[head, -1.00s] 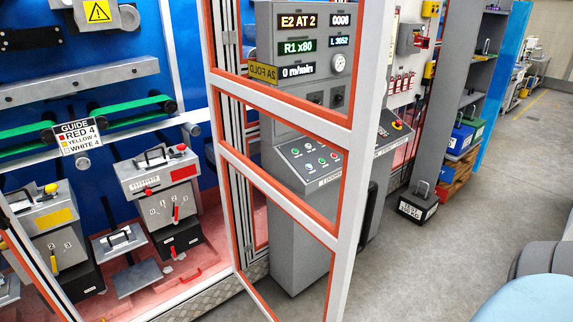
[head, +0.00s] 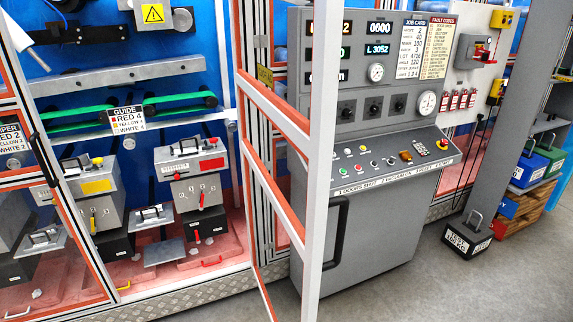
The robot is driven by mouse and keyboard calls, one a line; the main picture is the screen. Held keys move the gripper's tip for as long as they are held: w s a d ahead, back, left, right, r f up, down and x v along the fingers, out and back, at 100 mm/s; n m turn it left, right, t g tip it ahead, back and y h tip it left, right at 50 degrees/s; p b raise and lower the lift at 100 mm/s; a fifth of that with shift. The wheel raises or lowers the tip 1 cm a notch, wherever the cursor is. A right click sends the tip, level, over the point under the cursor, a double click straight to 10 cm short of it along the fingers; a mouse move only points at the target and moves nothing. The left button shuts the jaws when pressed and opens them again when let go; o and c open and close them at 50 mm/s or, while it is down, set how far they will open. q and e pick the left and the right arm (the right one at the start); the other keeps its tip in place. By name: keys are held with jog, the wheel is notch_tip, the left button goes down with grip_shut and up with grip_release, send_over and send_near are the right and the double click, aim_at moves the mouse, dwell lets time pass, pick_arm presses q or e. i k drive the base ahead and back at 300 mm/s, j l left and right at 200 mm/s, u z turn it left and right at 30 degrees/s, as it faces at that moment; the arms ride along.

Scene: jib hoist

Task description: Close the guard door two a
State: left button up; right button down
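Guard door two A (head: 318,150) stands open in the head view. It is a tall white frame with orange edging and clear panels, seen nearly edge-on and swung out toward me. A black pull handle (head: 338,240) sticks out at its free edge. A small yellow label (head: 265,77), too narrow to read now, shows on the frame. To the left of the door is the open bay, with a blue back wall and grey machine units (head: 195,190) on a red floor. Neither of my grippers shows in the head view.
A grey control console (head: 375,160) stands right behind the door. Another orange-edged guard panel (head: 50,220) is at the left. A weight block with a handle (head: 468,236) is on the floor at the right. The grey floor (head: 420,285) in front of the console looks clear.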

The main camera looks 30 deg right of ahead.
aim_at(313, 138)
jog(key=k+l, duration=0.1)
jog(key=l, duration=0.45)
jog(key=l+u, duration=0.15)
jog(key=l, duration=0.4)
jog(key=l+u, duration=0.1)
jog(key=l, duration=1)
jog(key=i, duration=0.05)
